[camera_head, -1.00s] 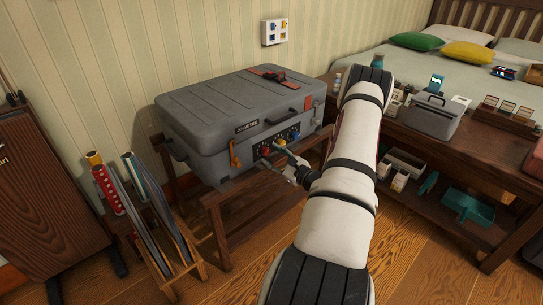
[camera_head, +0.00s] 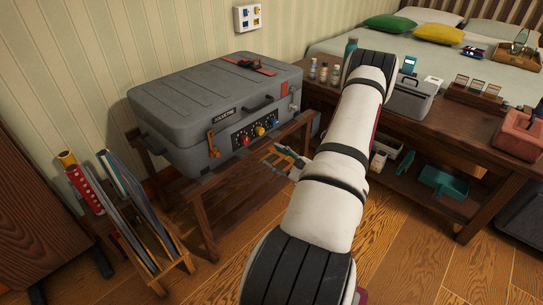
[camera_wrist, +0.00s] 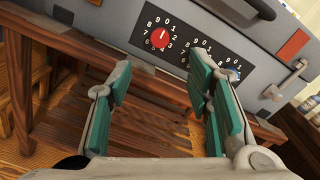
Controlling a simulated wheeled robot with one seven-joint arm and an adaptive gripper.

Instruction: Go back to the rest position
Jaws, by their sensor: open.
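My gripper (camera_head: 287,160) is open and empty in front of the grey case, apart from it in the head view. In the wrist view, its two teal-padded fingers (camera_wrist: 160,108) stand wide apart with nothing between them. The grey case (camera_head: 200,95) rests closed on a low wooden stand (camera_head: 225,205). Its front panel carries a red dial, a yellow dial and a blue dial with numbers; the red dial (camera_wrist: 160,38) shows clearly in the wrist view. My white arm hides part of the table's left end.
A rack of folders and tubes (camera_head: 130,215) stands on the floor at left, beside a wooden cabinet (camera_head: 35,190). A dark wooden table (camera_head: 455,120) at right carries bottles, a grey box (camera_head: 411,100) and a pink box (camera_head: 522,135). Wooden floor is open at lower right.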

